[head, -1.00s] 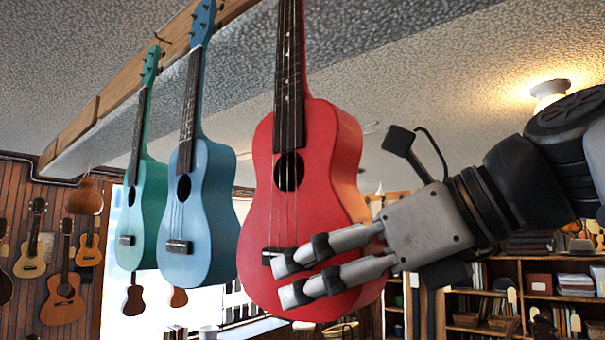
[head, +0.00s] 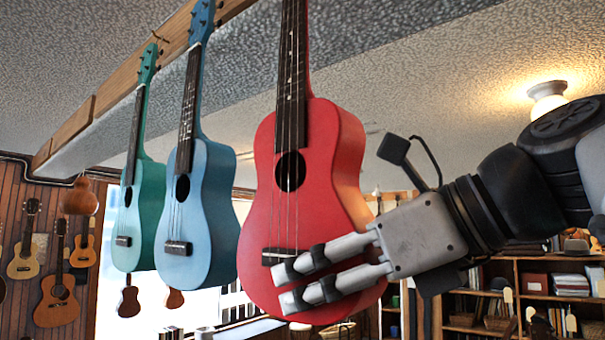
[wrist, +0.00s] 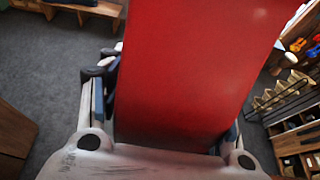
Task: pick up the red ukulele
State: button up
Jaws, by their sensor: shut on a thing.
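The red ukulele (head: 325,165) hangs upright in the head view, its neck running up out of the frame. My gripper (head: 290,285) reaches in from the right, its fingers across the lower front of the body near the bridge. In the wrist view the red body (wrist: 195,70) fills the space between the fingers of my gripper (wrist: 170,105), which is shut on it. The fingers on the far side of the body are hidden in the head view. The ukulele's top and hanging point are out of view.
A light blue ukulele (head: 208,235) and a teal ukulele (head: 148,225) hang close by on the left from a wooden rail (head: 88,118). Shelves (head: 510,325) stand at the right back. More instruments, including a guitar (head: 60,300), hang on the left wall.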

jog(key=shift+a, duration=0.15)
jog(key=c, duration=0.9)
jog(key=shift+c, duration=0.3)
jog(key=shift+r, duration=0.2)
